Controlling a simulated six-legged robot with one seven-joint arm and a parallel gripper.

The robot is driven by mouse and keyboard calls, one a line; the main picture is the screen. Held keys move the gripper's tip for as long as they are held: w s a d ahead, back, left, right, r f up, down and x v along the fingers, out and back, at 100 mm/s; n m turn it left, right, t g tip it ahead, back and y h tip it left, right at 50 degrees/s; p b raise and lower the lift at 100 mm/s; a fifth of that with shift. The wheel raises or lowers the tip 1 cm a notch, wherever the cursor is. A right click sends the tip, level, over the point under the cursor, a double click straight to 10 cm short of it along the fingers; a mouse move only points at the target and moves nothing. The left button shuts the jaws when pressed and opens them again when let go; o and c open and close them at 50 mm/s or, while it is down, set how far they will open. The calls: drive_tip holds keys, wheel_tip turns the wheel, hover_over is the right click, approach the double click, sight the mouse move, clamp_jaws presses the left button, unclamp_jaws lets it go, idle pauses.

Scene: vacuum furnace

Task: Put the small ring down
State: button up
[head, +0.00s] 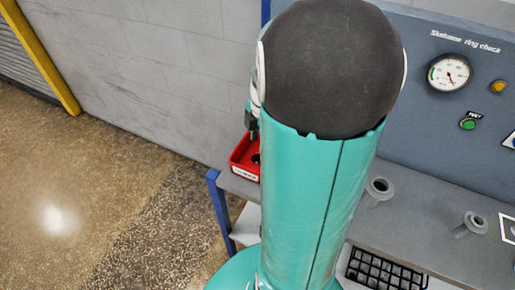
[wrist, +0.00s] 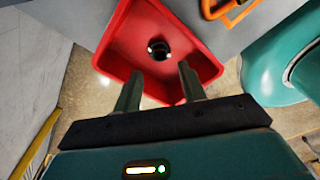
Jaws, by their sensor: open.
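A small dark, shiny ring (wrist: 158,43) lies on the floor of a red bin in the wrist view. My gripper (wrist: 160,68) is open, with one finger to each side below the ring in the picture. Its fingers point into the bin and nothing is between them. Whether the fingertips are above the rim or inside the bin I cannot tell. In the head view my arm hides most of my gripper and part of the red bin (head: 240,168); a dark spot shows in the bin there.
The bin stands at the left end of a grey bench (head: 420,225) with a blue leg. A panel with a gauge (head: 449,73) rises behind. An orange item (wrist: 233,12) lies near the bin.

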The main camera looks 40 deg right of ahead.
sight(259, 156)
wheel_tip(259, 156, up, 7)
drive_tip(key=shift+d, duration=0.35)
drive_tip(key=s+a+r+m+t, duration=0.1)
drive_tip(key=a+m, duration=0.3)
drive_tip(key=a, duration=0.4)
drive_tip(key=s+a+r+m+t, duration=0.2)
drive_tip(key=a+r+m, duration=0.2)
drive_tip(key=a, duration=0.4)
drive_tip(key=s+a+r+m+t+h, duration=0.1)
drive_tip(key=a+r+m+t, duration=0.1)
drive_tip(key=a+m, duration=0.4)
drive_tip(key=shift+s+a+r, duration=0.2)
drive_tip(key=shift+a+r, duration=0.3)
drive_tip(key=shift+a, duration=0.6)
